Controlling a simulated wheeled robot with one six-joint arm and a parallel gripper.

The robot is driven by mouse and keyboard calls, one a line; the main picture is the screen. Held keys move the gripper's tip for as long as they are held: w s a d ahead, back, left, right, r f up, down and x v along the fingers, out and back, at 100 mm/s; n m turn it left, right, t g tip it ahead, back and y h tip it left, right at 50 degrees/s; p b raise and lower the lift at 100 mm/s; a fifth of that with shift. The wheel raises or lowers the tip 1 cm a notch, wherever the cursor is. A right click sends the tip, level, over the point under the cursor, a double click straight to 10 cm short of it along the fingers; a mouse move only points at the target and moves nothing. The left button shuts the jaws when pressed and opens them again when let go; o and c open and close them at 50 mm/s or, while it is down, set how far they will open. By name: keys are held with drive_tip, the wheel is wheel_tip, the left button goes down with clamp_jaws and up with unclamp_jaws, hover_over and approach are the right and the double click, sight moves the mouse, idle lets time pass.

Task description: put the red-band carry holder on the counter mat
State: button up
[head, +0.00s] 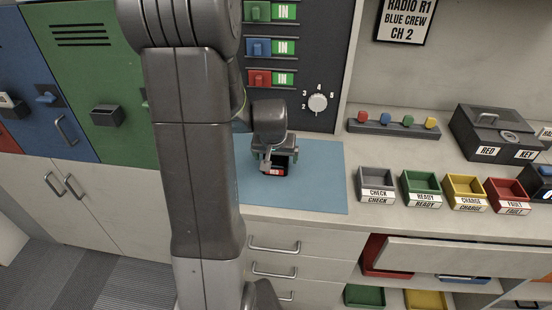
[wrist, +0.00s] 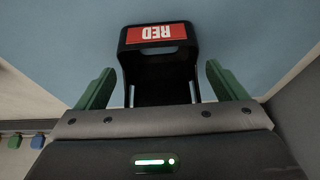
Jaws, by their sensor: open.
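The red-band carry holder (wrist: 157,60) is black with a red label reading RED, upside down in the wrist view. It also shows in the head view (head: 276,172), low over or on the blue counter mat (head: 318,190), partly hidden by my gripper. The mat fills the background of the wrist view (wrist: 60,40). My gripper (wrist: 160,88) has its two green fingers apart, one on each side of the holder, with a gap visible on both sides. I cannot tell whether the holder fully rests on the mat.
Grey, green, yellow and red trays (head: 375,184) stand right of the mat. A peg rail (head: 393,126) and a black RED KEY box (head: 500,132) sit behind them. A switch panel (head: 290,60) rises behind the mat. The mat's right part is clear.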

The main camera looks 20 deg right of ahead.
drive_tip(key=v, duration=1)
drive_tip(key=shift+s+a, duration=0.1)
